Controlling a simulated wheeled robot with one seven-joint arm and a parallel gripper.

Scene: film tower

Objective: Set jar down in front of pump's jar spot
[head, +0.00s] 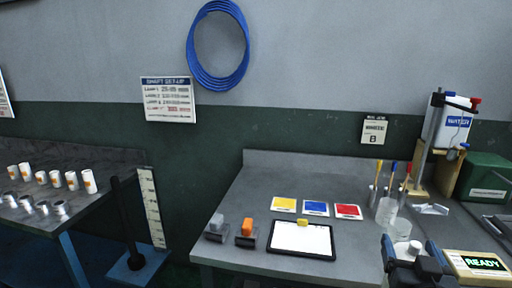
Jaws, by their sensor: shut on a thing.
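My gripper (414,256) is at the lower right in the head view, above the right bench. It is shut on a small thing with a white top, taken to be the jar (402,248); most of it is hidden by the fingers. A wooden stand (446,170) with a white water container (455,122) stands behind. I cannot make out a marked jar spot.
A white tablet (301,240), colour cards (315,208) and two small blocks (247,229) lie to the left. A green box (487,178) is at the right. A left table (95,168) holds several canisters.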

